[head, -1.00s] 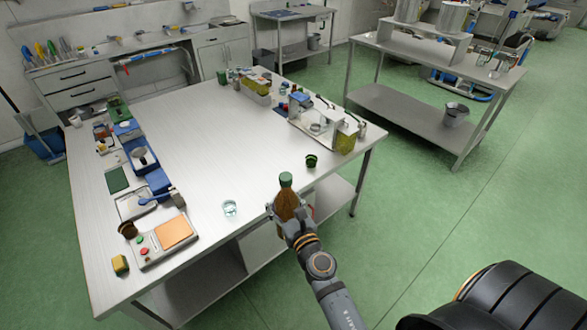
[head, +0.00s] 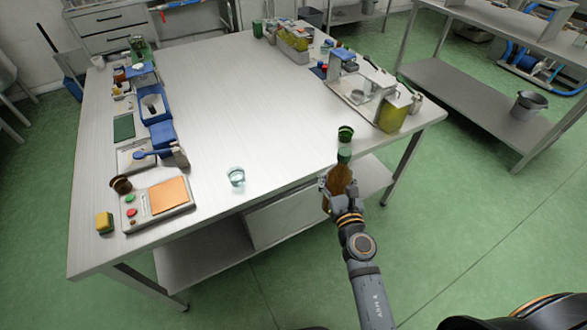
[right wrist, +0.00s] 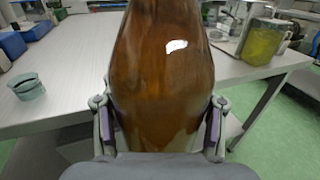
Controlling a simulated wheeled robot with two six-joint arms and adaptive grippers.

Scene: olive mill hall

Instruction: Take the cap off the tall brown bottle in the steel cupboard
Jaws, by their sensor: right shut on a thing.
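The tall brown bottle (head: 340,183) is upright in my right gripper (head: 339,194), in front of the table's near edge in the head view. Its green cap (head: 344,155) is on its top. In the right wrist view the bottle (right wrist: 160,75) fills the middle, with the gripper's fingers (right wrist: 160,128) shut on both its sides; the cap is out of that frame. My left gripper is not in view. I cannot make out a steel cupboard holding the bottle.
The white table (head: 230,100) has a clear middle. A small glass (head: 236,177) stands near its front edge, and a dark green round item (head: 345,133) lies behind the bottle. A scale-like device (head: 157,204) is at left; a jar of yellow-green liquid (head: 392,113) is at right.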

